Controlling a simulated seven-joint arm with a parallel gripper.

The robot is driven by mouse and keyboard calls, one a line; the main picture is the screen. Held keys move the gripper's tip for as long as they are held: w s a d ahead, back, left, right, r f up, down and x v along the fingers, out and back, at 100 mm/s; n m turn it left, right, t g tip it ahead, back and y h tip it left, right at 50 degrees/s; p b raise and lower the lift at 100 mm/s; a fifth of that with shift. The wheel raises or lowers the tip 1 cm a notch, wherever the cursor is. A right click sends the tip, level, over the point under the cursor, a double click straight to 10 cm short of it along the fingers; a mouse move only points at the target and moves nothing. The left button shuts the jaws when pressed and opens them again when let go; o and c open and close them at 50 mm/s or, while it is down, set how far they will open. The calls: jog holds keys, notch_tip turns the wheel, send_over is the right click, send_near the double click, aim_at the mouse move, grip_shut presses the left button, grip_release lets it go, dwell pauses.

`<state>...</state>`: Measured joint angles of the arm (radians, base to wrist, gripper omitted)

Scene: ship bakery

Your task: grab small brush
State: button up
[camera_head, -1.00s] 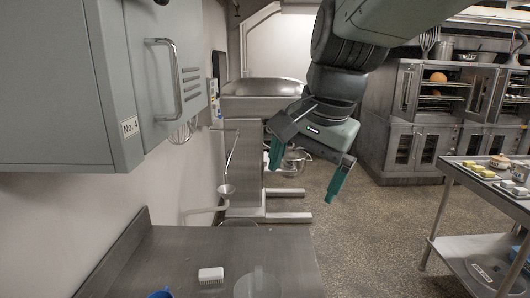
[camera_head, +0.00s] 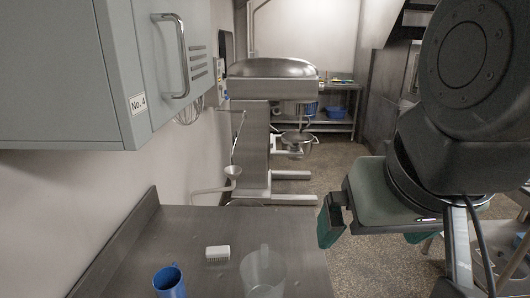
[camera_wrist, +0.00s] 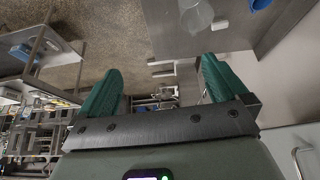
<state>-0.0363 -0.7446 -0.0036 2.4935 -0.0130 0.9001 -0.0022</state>
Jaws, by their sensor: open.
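The small brush (camera_head: 217,252) looks like a little white block with short bristles. It lies on the steel table (camera_head: 190,228) at lower left in the head view, between a blue mug and a clear jug. In the wrist view a small white shape that looks like the brush (camera_wrist: 219,24) shows near the top. My gripper (camera_head: 375,230) is to the right of the table, away from the brush. Its green fingers are spread wide with nothing between them, as the wrist view also shows (camera_wrist: 161,72).
A blue mug (camera_head: 170,283) and a clear jug (camera_head: 263,272) stand close on either side of the brush. A grey cabinet (camera_head: 60,70) hangs above at left. A raised steel edge runs along the table's left side. A large mixer (camera_head: 270,85) stands behind.

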jog(key=w+a+f+y, duration=0.1)
jog(key=w+a, duration=0.4)
jog(key=w, duration=0.9)
jog(key=n+g, duration=0.1)
send_over(217, 249)
jog(key=s, duration=0.2)
notch_tip(217, 249, down, 37)
jog(key=shift+w+f, duration=0.1)
jog(key=shift+d+x, duration=0.1)
jog(key=shift+x, duration=1.3)
jog(key=shift+d+x, duration=0.15)
jog(key=shift+x, duration=1.2)
jog(key=shift+f, duration=0.1)
jog(key=c, duration=0.8)
